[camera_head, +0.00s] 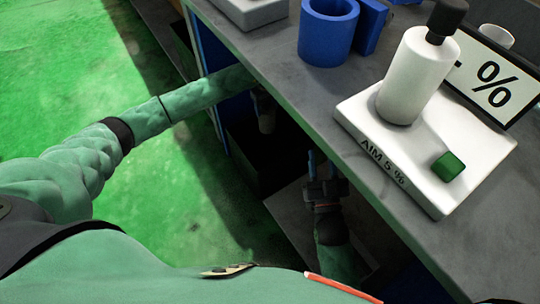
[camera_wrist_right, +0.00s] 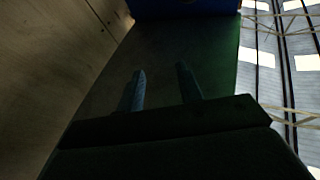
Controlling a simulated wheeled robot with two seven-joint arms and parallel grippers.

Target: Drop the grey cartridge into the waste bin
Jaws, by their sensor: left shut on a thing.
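My left arm reaches in under the bench edge. My left gripper (camera_head: 262,102) is in deep shadow there, its fingers mostly hidden. It is shut on a small pale grey piece (camera_head: 267,122), which looks like the grey cartridge and hangs below the gripper. A dark, open-looking box (camera_head: 257,160), possibly the waste bin, is beneath it; its inside is too dark to read. My right gripper (camera_head: 321,165) is below the bench edge, further right. In the right wrist view its two fingers (camera_wrist_right: 162,78) stand apart with nothing between them.
The grey bench (camera_head: 270,75) overhangs both grippers. On it stand a blue cup (camera_head: 328,32), a white bottle (camera_head: 415,75) on a white block marked "AIM 5 %" (camera_head: 480,150), a green cube (camera_head: 448,166) and a % sign (camera_head: 495,85). Green floor (camera_head: 80,80) is open at left.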

